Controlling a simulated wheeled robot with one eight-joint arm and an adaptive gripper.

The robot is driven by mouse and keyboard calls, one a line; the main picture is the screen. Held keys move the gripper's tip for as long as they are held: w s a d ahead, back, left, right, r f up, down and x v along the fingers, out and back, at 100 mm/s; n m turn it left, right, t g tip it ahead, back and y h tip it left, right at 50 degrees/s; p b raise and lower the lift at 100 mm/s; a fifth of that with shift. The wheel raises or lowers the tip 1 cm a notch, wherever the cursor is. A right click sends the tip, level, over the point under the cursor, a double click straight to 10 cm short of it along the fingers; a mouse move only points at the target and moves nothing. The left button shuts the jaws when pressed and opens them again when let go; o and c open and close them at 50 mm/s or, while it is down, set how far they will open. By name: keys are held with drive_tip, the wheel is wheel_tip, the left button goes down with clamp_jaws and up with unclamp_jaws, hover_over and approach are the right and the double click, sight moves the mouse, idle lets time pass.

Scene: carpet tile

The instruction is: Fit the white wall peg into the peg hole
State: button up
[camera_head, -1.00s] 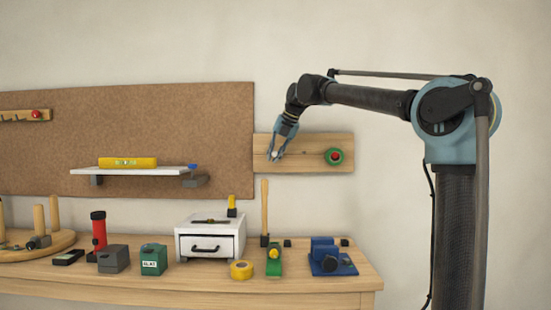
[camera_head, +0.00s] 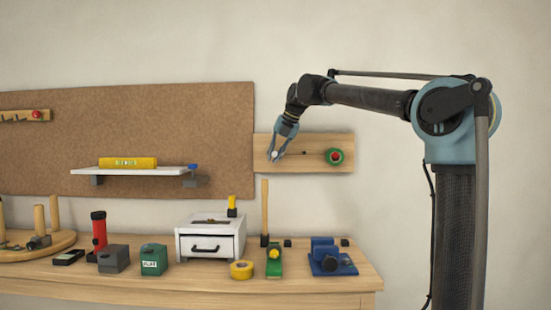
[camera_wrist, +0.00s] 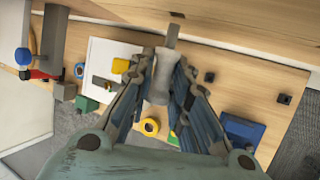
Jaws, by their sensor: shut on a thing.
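My gripper (camera_head: 275,154) is in front of the left part of a pale wooden board (camera_head: 315,140) on the wall. It is shut on the white wall peg (camera_head: 274,155), of which only a small light end shows in the head view. In the wrist view the peg (camera_wrist: 171,36) sits between the two ribbed fingers (camera_wrist: 163,82), its narrow shaft pointing up past the fingertips. A small dark spot on the board, seemingly the peg hole (camera_head: 304,152), lies right of my gripper. The peg is apart from this spot. How near its tip is to the board cannot be told.
A white shelf (camera_head: 130,170) with a yellow level (camera_head: 127,162) is to the left.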

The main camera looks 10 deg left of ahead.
sight(275, 153)
drive_tip(key=shift+w+a, duration=0.2)
drive_tip(key=shift+w, duration=0.55)
drive_tip(key=shift+w+a, duration=0.15)
drive_tip(key=shift+w, duration=0.6)
drive_tip(key=o, duration=1)
drive_tip(key=shift+d+r, duration=0.1)
drive_tip(key=v, duration=1.1)
drive_tip(key=shift+d+r, duration=0.2)
drive_tip(key=shift+r, duration=0.1)
